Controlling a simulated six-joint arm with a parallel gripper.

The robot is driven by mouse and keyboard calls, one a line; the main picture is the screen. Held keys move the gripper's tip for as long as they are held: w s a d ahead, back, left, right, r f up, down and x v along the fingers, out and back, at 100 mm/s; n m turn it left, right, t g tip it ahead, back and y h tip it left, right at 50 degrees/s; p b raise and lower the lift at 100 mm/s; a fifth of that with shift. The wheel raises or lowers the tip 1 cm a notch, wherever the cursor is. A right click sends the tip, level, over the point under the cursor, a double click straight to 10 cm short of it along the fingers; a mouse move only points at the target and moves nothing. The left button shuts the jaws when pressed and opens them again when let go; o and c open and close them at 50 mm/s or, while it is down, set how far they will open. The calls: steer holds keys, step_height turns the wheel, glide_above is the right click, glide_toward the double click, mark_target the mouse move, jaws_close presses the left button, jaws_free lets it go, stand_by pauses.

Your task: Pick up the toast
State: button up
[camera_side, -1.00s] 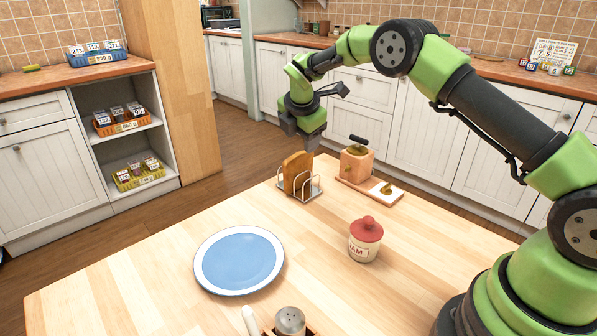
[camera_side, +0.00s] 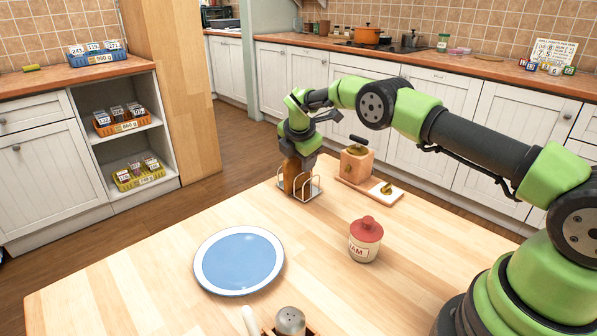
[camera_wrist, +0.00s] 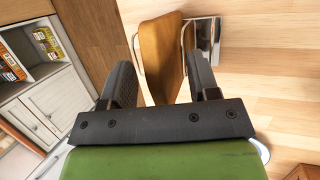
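The toast (camera_side: 290,179) is a brown slice standing upright in a wire toast rack (camera_side: 311,190) near the far edge of the table. My gripper (camera_side: 296,165) is lowered over it in the side view and hides its upper part. In the wrist view, my gripper (camera_wrist: 162,80) has one finger on each side of the toast (camera_wrist: 161,55). Gaps show between the fingers and the slice, so the gripper looks open around it and not closed on it. The rack's metal base (camera_wrist: 207,35) shows beside the toast.
A wooden block with a dark handle (camera_side: 355,160) and a small board (camera_side: 384,192) stand right of the rack. A red-lidded jam jar (camera_side: 364,240) and a blue plate (camera_side: 238,262) are nearer. A shaker (camera_side: 290,321) is at the front. The table between plate and rack is clear.

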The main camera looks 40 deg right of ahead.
steer(key=c, duration=0.8)
